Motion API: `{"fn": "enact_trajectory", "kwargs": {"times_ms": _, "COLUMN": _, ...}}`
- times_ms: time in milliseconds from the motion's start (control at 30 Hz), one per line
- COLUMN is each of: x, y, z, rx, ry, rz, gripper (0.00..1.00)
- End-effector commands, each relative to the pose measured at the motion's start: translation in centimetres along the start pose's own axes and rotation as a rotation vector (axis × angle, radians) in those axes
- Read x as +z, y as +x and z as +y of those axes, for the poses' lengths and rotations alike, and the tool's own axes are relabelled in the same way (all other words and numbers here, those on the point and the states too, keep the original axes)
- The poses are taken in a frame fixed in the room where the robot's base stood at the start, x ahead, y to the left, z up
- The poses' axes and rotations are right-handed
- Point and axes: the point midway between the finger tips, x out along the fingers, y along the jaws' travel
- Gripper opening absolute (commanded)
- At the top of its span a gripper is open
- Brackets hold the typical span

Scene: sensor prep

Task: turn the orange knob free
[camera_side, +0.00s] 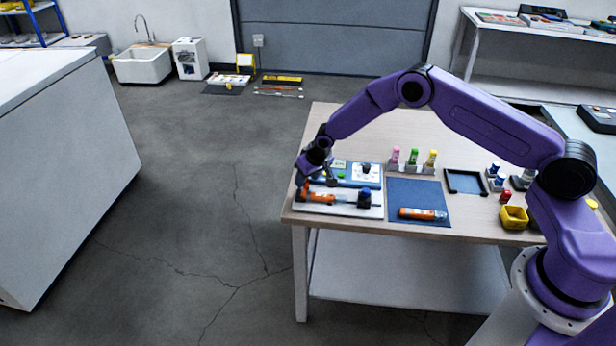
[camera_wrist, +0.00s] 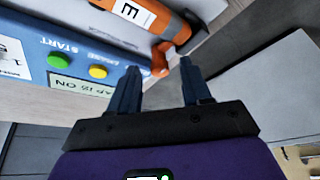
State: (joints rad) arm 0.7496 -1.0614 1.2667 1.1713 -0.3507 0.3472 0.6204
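An orange sensor body (camera_wrist: 140,14) with a white label lies in a fixture, and the orange knob (camera_wrist: 163,57) is at its near end in the wrist view. In the side view the orange body (camera_side: 322,198) lies on a white base plate (camera_side: 345,211) at the table's left end. My gripper (camera_wrist: 160,68) is open, with its two dark blue fingertips on either side of the knob. A gap shows left of the knob; whether the right finger touches it I cannot tell.
A blue control box (camera_wrist: 40,60) with green and yellow buttons is close to my left finger. Another orange device (camera_side: 422,214) lies on a blue mat (camera_side: 418,190).

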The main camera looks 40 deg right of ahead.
Motion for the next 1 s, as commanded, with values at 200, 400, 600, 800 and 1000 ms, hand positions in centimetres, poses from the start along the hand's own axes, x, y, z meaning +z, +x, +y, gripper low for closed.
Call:
{"fn": "enact_trajectory", "kwargs": {"times_ms": 200, "x": 0.02, "y": -0.01, "z": 0.00, "rx": 0.000, "ry": 0.000, "rz": 0.000, "gripper": 0.00}}
{"fn": "enact_trajectory", "kwargs": {"times_ms": 400, "x": 0.03, "y": -0.02, "z": 0.00, "rx": -0.002, "ry": -0.005, "rz": -0.001, "gripper": 0.00}}
{"fn": "enact_trajectory", "kwargs": {"times_ms": 600, "x": 0.06, "y": -0.01, "z": 0.06, "rx": -0.016, "ry": -0.039, "rz": -0.002, "gripper": 0.00}}
{"fn": "enact_trajectory", "kwargs": {"times_ms": 800, "x": 0.05, "y": 0.00, "z": 0.15, "rx": -0.047, "ry": -0.113, "rz": -0.002, "gripper": 0.00}}
{"fn": "enact_trajectory", "kwargs": {"times_ms": 1000, "x": -0.01, "y": 0.00, "z": 0.29, "rx": -0.089, "ry": -0.210, "rz": -0.001, "gripper": 0.00}}
